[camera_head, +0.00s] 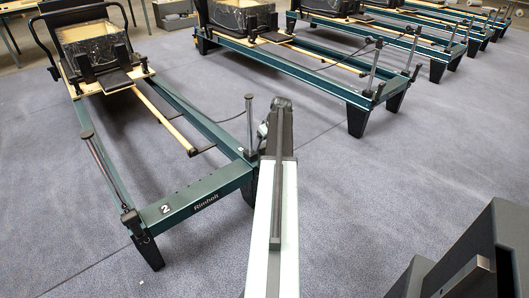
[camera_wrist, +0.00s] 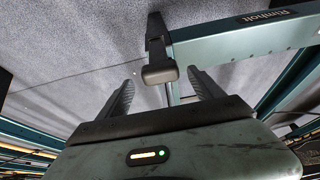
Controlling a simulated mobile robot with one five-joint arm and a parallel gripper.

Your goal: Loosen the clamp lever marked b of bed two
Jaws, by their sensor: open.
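Bed two is the dark green reformer at the left of the head view, with a "2" plate (camera_head: 165,209) and "Rimholt" on its front beam (camera_head: 180,203). A dark-topped upright lever or post (camera_head: 249,125) stands at the beam's right end. A similar one (camera_head: 105,165) leans at the left end. No letter b is readable on either. In the wrist view, my gripper (camera_wrist: 162,90) is open. A dark handle end (camera_wrist: 160,75) shows between its fingers, with no clear contact. In the head view, my arm hides the fingers.
The bed's carriage and wooden rails (camera_head: 160,120) lie behind the front beam. More reformers (camera_head: 300,60) stand in a row at the back right. Grey floor (camera_head: 390,170) is clear between them and my arm. The front beam (camera_wrist: 240,42) runs close to my gripper's right finger.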

